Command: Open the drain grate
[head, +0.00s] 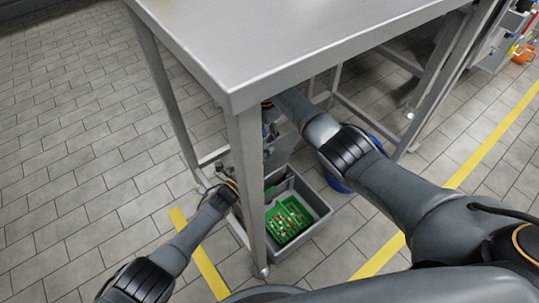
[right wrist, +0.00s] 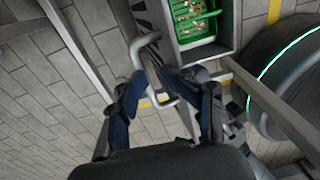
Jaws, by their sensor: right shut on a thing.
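A dark slotted panel (right wrist: 146,18), possibly the drain grate, shows edge-on at the top of the right wrist view, with a grey looped handle (right wrist: 143,46) below it. My right gripper (right wrist: 152,80) has its blue-padded fingers closed around part of this handle. In the head view my right arm reaches under the steel table, and its gripper is mostly hidden behind the table leg. My left gripper (head: 224,172) is beside that leg at the left, small and partly hidden; its jaws cannot be made out.
The steel table (head: 290,40) overhangs the work area, and its front leg (head: 248,190) stands between my arms. A grey bin (head: 318,208) with a green tray (head: 288,222) of small parts sits below. A blue round object (head: 340,184) lies behind it. Tiled floor at left is clear.

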